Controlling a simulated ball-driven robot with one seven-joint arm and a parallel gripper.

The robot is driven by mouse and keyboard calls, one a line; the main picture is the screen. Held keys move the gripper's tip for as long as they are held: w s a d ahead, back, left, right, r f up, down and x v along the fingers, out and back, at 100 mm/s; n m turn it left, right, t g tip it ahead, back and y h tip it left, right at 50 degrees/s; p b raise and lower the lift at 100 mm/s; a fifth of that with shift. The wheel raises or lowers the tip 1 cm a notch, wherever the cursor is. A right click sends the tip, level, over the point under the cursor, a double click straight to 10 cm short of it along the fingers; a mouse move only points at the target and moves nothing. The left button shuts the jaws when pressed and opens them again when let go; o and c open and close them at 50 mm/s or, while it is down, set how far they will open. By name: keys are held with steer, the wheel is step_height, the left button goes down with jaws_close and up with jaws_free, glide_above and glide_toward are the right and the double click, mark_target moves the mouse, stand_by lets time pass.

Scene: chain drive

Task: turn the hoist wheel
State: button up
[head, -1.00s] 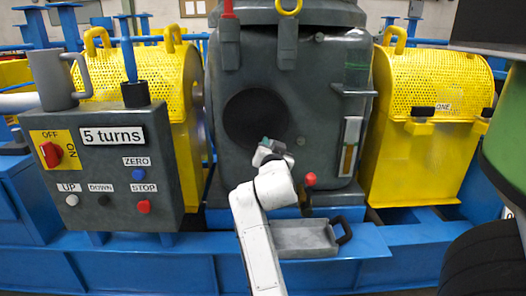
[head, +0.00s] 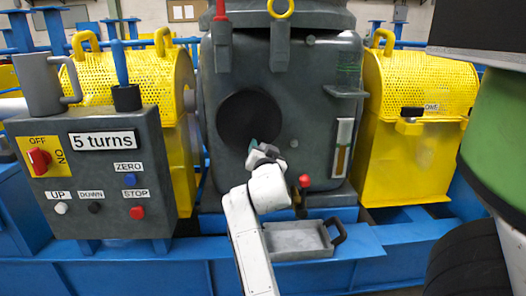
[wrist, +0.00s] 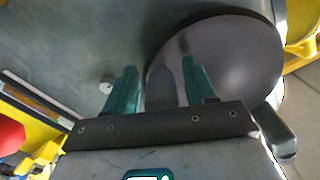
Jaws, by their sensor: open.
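A dark round disc (head: 249,118), which looks like the wheel, sits on the front of the grey gear housing (head: 315,110). It also shows large in the wrist view (wrist: 225,65), right of centre. My gripper (head: 258,150) is just in front of the disc's lower edge in the head view. In the wrist view my gripper (wrist: 158,66) has its two teal fingers apart, with the disc's left rim between them and nothing clearly held. Whether the fingers touch the disc cannot be told. A grey rounded piece (wrist: 282,140) shows at the disc's lower right.
A control box (head: 95,175) reading "5 turns" stands at left, with a grey mug (head: 38,85) on top. A red knob (head: 304,180) and a grey tray (head: 297,240) are near my arm. Yellow perforated guards (head: 415,130) flank the housing.

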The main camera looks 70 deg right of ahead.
steer(key=shift+a, duration=0.1)
steer(key=p+v, duration=0.1)
steer(key=v, duration=0.9)
steer(key=shift+a, duration=0.3)
steer(key=shift+s, duration=0.15)
